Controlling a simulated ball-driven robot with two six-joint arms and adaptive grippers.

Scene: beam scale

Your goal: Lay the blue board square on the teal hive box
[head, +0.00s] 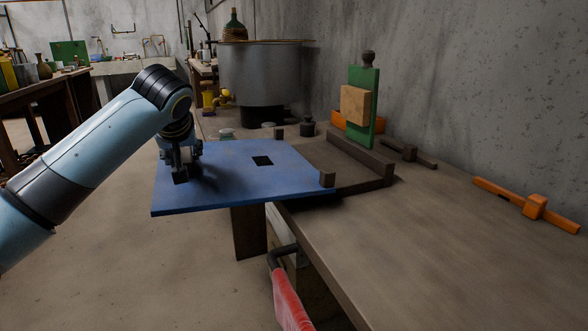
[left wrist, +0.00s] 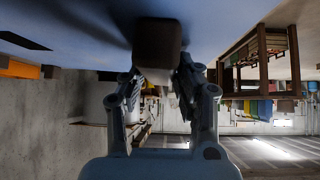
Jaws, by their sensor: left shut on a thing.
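The blue board (head: 225,196) is a flat panel with a dark square hole near its middle and small dark blocks at its edges. It hangs over the left edge of the workbench, above the floor on its left part. My left gripper (head: 181,170) is shut on a dark block at the board's left side. In the left wrist view, the fingers (left wrist: 158,75) close around this block, and the board's blue face (left wrist: 80,25) fills the top. I cannot make out the teal hive box. My right gripper is not in view.
A dark wooden frame (head: 362,158) lies on the workbench (head: 430,235) just right of the board. A green panel with a wooden block (head: 355,105) stands behind it. An orange clamp (head: 535,206) lies at right. The bench front is clear.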

